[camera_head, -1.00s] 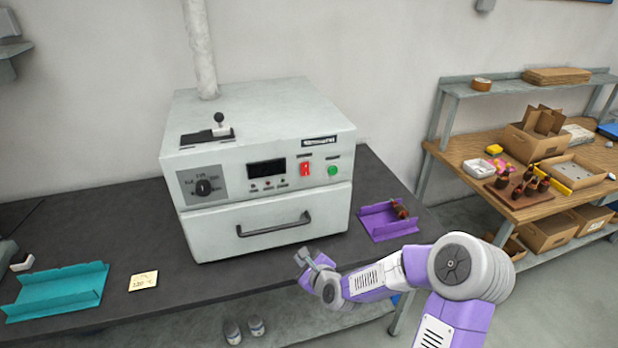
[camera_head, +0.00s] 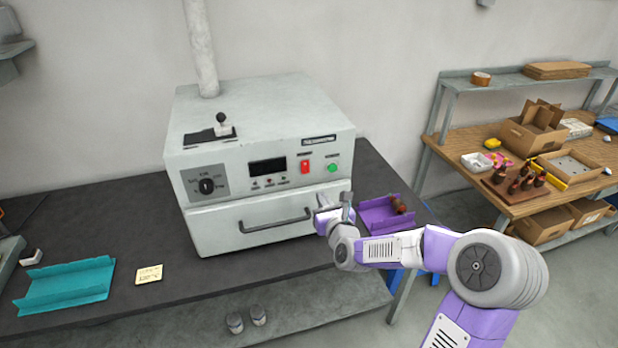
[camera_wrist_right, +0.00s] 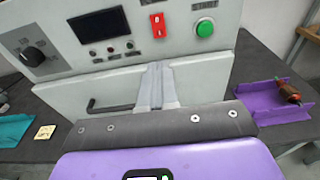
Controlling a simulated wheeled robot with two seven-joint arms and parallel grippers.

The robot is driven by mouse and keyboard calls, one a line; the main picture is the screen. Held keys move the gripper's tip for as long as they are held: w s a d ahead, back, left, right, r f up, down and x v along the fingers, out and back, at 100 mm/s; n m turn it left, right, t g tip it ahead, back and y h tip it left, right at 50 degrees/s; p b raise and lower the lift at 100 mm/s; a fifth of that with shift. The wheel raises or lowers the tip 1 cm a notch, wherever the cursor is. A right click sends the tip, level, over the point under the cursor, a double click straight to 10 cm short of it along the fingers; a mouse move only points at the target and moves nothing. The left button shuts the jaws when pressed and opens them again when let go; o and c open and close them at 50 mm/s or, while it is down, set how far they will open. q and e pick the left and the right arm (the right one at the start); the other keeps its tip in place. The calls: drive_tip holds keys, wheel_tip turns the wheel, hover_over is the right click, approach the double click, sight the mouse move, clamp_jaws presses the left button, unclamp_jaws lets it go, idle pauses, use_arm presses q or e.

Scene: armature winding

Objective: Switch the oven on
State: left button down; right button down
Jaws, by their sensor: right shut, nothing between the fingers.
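The grey oven (camera_head: 262,105) stands on the dark bench with its drawer-like door closed. Its front has a black dial (camera_head: 206,186), a dark display (camera_head: 267,167), a red rocker switch (camera_head: 305,167) and a green button (camera_head: 333,167). The red switch also shows in the right wrist view (camera_wrist_right: 157,25), as does the green button (camera_wrist_right: 204,27). My right gripper (camera_head: 334,205) is shut and empty, in front of the door's right part, below the switch and button. Its fingers (camera_wrist_right: 156,80) point up toward the panel, apart from the switch. My left gripper is out of view.
A purple tray (camera_head: 378,214) with a copper-coloured part lies right of the oven. A teal tray (camera_head: 65,286) and a yellow note (camera_head: 149,274) lie at the left front. A wooden bench (camera_head: 470,170) with boxes stands at the right.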

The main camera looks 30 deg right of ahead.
sight(306, 172)
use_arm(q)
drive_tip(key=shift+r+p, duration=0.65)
use_arm(e)
drive_tip(key=x, duration=1.3)
drive_tip(key=shift+d+f, duration=0.1)
